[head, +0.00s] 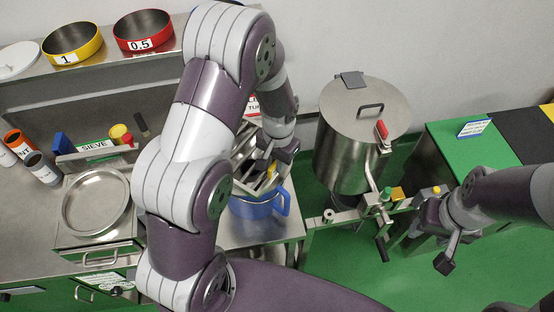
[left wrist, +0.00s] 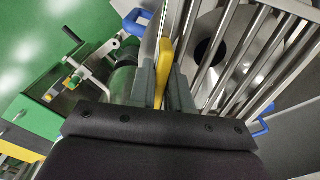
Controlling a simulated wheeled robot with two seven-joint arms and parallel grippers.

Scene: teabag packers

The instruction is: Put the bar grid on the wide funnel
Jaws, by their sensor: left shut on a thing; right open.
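The bar grid, a steel frame of parallel bars (left wrist: 262,45), has a yellow grip (left wrist: 160,72) pinched between the fingers of my left gripper (left wrist: 162,88). In the head view the bar grid (head: 247,166) is tilted above the blue pot (head: 258,207), partly hidden by my left arm, whose gripper (head: 279,158) is beside it. Through the bars in the left wrist view I see a pale steel cone with a dark opening, which looks like the wide funnel (left wrist: 208,22). Whether the grid touches it I cannot tell. My right gripper (head: 434,248) is open and empty at right.
A lidded steel tank (head: 352,145) with a red-handled valve stands right of the pot. A round steel sieve pan (head: 97,203) is at left. Yellow (head: 72,38) and red (head: 144,32) rings sit on the shelf. Green floor (head: 345,275) is free below the tank.

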